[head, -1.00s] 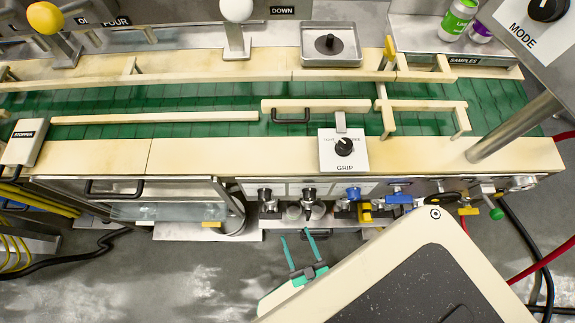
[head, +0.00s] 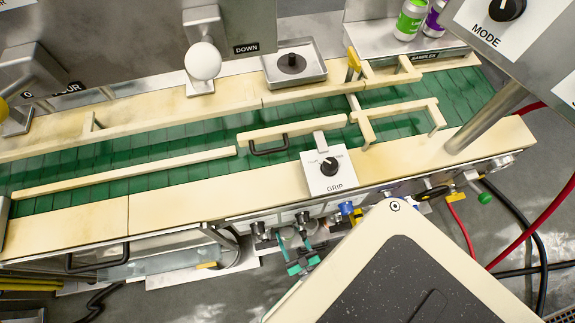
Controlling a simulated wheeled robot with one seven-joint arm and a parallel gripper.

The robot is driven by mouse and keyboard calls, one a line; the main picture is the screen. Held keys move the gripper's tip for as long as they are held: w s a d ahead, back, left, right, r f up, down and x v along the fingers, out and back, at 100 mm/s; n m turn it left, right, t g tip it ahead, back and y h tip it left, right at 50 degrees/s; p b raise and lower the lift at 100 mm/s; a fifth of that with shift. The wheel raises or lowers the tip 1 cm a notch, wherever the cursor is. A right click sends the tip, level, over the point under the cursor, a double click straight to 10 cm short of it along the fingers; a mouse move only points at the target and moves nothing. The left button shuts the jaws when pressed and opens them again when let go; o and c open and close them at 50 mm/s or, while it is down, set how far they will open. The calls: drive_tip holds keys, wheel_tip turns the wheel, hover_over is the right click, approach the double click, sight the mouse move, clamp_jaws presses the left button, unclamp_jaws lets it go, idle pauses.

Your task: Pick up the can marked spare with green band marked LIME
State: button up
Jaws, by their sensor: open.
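A can with a green band (head: 411,20) stands upright on the samples shelf at the top right in the head view. Its band lettering is too small to read surely, and I see no spare marking. A can with a purple band (head: 434,19) stands close to its right, partly cut off by the frame top and the mode panel. My gripper (head: 292,238) has teal fingers, is open and empty, and is low in front of the machine's front edge, far from the cans.
The green conveyor (head: 190,162) with cream guide rails runs between me and the shelf (head: 385,42). The GRIP knob box (head: 329,175) sits on the front ledge. The MODE panel (head: 520,35) and its post (head: 490,118) stand at right. Valves and hoses line the front.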

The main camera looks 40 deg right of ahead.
drive_tip(key=shift+x, duration=3.3)
drive_tip(key=shift+a+r, duration=0.1)
drive_tip(key=shift+r, duration=0.05)
drive_tip(key=c, duration=0.8)
